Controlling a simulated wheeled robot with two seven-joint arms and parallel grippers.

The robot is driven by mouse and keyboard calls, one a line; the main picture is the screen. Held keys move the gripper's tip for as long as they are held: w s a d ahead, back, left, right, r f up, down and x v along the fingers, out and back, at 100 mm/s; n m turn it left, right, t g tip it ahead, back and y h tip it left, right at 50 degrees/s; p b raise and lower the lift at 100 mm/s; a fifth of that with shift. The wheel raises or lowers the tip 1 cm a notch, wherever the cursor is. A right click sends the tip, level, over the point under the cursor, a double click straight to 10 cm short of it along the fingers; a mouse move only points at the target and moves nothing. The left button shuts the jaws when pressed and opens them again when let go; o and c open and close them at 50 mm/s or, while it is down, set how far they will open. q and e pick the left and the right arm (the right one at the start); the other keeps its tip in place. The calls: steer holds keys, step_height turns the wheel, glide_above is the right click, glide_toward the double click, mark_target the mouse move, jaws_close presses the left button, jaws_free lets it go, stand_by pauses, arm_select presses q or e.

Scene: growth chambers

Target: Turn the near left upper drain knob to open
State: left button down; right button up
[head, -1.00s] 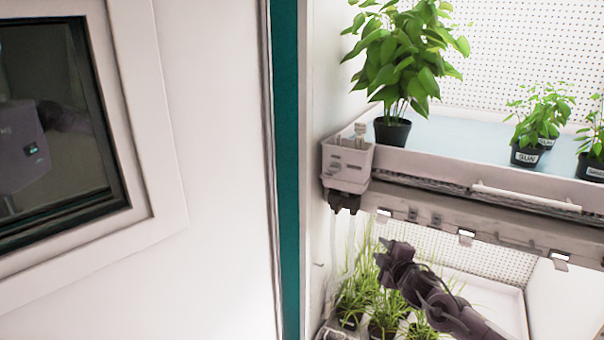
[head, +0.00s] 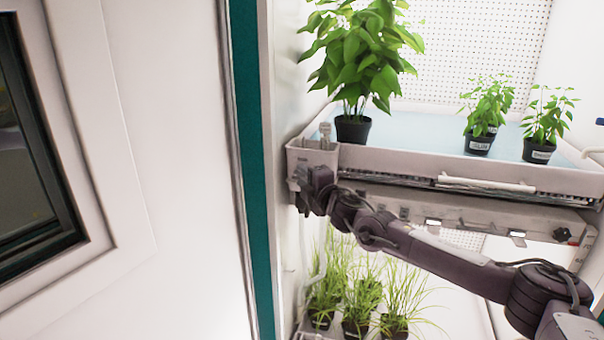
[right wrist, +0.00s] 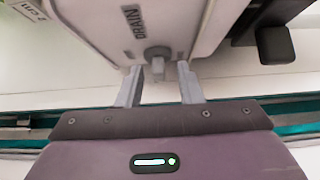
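The drain knob (right wrist: 158,57) is a small grey knob with a short lever, on a pale drain box (right wrist: 185,22) marked DRAIN in the right wrist view. In the head view the drain box (head: 312,158) sits at the left front corner of the upper tray (head: 400,160); my right gripper hides the knob there. My right gripper (right wrist: 159,68) is open, with one finger on each side of the knob's lever and visible gaps to both. In the head view the right gripper (head: 303,190) is at the box's lower front. My left gripper is not in view.
A large leafy plant (head: 353,129) stands on the upper tray behind the box, with smaller potted plants (head: 479,144) to the right. Grassy plants (head: 355,300) stand below. A teal door-frame strip (head: 247,150) and white wall lie left. A dark block (right wrist: 275,46) shows beside the box.

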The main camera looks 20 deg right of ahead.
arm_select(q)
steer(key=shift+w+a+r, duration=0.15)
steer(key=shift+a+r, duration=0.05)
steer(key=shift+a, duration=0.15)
arm_select(e)
steer(key=shift+w, duration=0.5)
